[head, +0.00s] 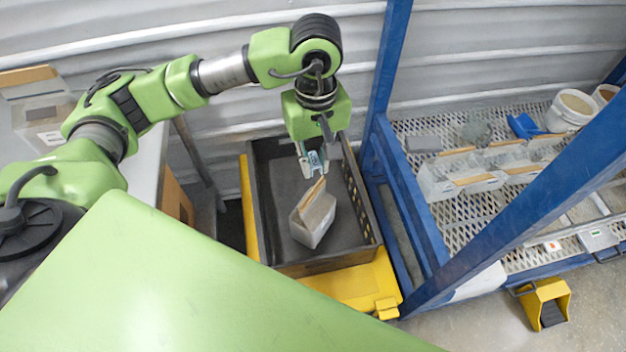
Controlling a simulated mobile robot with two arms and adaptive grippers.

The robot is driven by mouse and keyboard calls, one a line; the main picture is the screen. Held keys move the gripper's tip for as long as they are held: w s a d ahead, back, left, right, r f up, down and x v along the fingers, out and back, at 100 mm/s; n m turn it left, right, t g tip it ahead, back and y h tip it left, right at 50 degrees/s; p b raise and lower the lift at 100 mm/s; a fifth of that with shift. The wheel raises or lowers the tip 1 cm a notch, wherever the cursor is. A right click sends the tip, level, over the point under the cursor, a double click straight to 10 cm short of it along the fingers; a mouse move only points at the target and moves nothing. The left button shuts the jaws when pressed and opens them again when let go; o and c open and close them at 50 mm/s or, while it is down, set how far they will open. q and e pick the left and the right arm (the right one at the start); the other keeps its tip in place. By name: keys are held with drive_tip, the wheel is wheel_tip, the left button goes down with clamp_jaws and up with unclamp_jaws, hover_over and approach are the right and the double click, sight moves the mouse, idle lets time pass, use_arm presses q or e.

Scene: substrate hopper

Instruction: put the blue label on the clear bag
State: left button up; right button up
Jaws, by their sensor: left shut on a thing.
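A whitish, see-through bag (313,222) with a brown top strip hangs or stands tilted inside the dark crate (361,205). My left gripper (314,168) points down over the crate and is shut on the top of this bag. I cannot tell whether the bag's bottom touches the crate floor. Several similar clear bags (434,184) with brown top strips sit on the mesh shelf at the right. I cannot make out a blue label on any of them. My right gripper is out of view.
The crate rests on a yellow base (352,286). A blue rack post (388,60) stands close to its right. The mesh shelf (410,128) holds a blue scoop (526,126) and white buckets (571,110). Another bag (40,115) is on the left table.

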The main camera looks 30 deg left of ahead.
use_arm(q)
drive_tip(key=w+f+n, duration=0.1)
drive_tip(key=n, duration=0.1)
drive_tip(key=w+f+n, duration=0.1)
drive_tip(key=f+n, duration=0.1)
drive_tip(key=w+f+n, duration=0.1)
drive_tip(key=n, duration=0.1)
drive_tip(key=shift+w+a+f+n+b, duration=0.2)
drive_tip(key=shift+a+n+b, duration=0.1)
drive_tip(key=shift+a+b, duration=0.1)
drive_tip(key=n+b, duration=0.3)
drive_tip(key=n, duration=1.6)
approach(307, 202)
drive_tip(key=shift+f+b, duration=3)
drive_tip(key=shift+f, duration=0.6)
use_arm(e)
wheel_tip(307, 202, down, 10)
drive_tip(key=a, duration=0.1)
use_arm(q)
drive_tip(key=o, duration=0.8)
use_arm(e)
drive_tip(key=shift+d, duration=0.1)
use_arm(q)
drive_tip(key=o, duration=0.6)
